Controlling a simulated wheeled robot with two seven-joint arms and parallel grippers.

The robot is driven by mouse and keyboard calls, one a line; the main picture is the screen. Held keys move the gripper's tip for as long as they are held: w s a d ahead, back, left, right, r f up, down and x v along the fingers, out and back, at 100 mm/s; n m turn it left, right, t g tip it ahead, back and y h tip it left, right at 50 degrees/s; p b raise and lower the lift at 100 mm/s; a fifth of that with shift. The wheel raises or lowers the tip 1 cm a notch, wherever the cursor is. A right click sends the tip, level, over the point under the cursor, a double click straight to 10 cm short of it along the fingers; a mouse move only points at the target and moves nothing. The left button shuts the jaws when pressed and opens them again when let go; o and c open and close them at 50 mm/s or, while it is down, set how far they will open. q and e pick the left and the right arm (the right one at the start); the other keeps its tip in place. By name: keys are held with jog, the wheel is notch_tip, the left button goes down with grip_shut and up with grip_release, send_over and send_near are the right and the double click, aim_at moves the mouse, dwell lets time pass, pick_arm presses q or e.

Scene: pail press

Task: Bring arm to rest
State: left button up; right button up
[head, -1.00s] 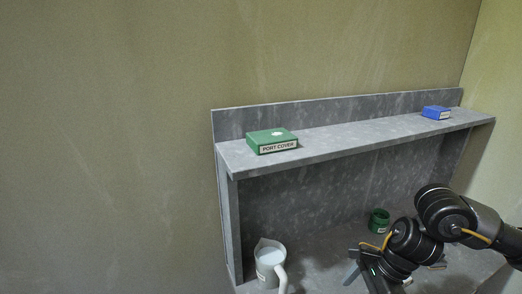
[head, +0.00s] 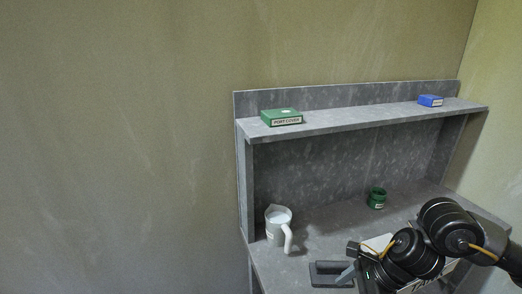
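My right arm comes in from the right, its gripper (head: 347,270) low over the bench near the front. A grey finger shows there, but the rest is partly hidden by the wrist, so its opening is unclear. I see nothing held in it. My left gripper is out of view. A white pitcher (head: 276,226) with pale contents and a handle stands upright on the bench, left of the gripper and apart from it. A dark green jar (head: 376,199) stands further back.
A grey bench (head: 315,239) carries a raised shelf (head: 350,118). On the shelf are a green box labelled PORT COVER (head: 281,117) and a blue box (head: 430,101). A dark flat piece (head: 323,274) lies left of my gripper. A pale object behind my wrist is mostly hidden.

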jog(key=a+m+t+y, duration=0.5)
jog(key=a+m, duration=0.9)
jog(key=a, duration=0.1)
jog(key=d+f+m+t+h, duration=0.1)
jog(key=d+m, duration=0.1)
jog(key=m, duration=0.3)
jog(key=d+f+m+t+h, duration=0.1)
jog(key=m+t, duration=0.1)
jog(key=m, duration=0.4)
jog(key=d+f+m+t+h, duration=0.1)
jog(key=d+m+h, duration=0.1)
jog(key=m, duration=0.3)
jog(key=shift+s+d+f, duration=0.2)
jog(key=shift+d+f, duration=0.05)
jog(key=shift+d, duration=0.05)
jog(key=s+d+f+m+g+h, duration=0.3)
jog(key=s+d+f+m, duration=0.4)
jog(key=s+m, duration=0.25)
jog(key=s+d+f+m+g+h, duration=0.35)
jog(key=s+d+f+m, duration=0.35)
jog(key=s+m, duration=0.3)
notch_tip(320, 180, down, 28)
jog(key=s+g, duration=0.1)
jog(key=s+d+f+g, duration=0.1)
jog(key=s+d+f, duration=0.2)
jog(key=s+f, duration=1)
jog(key=s, duration=0.2)
jog(key=shift+s+d+f, duration=0.15)
jog(key=shift+s+f, duration=0.05)
jog(key=shift+s, duration=0.15)
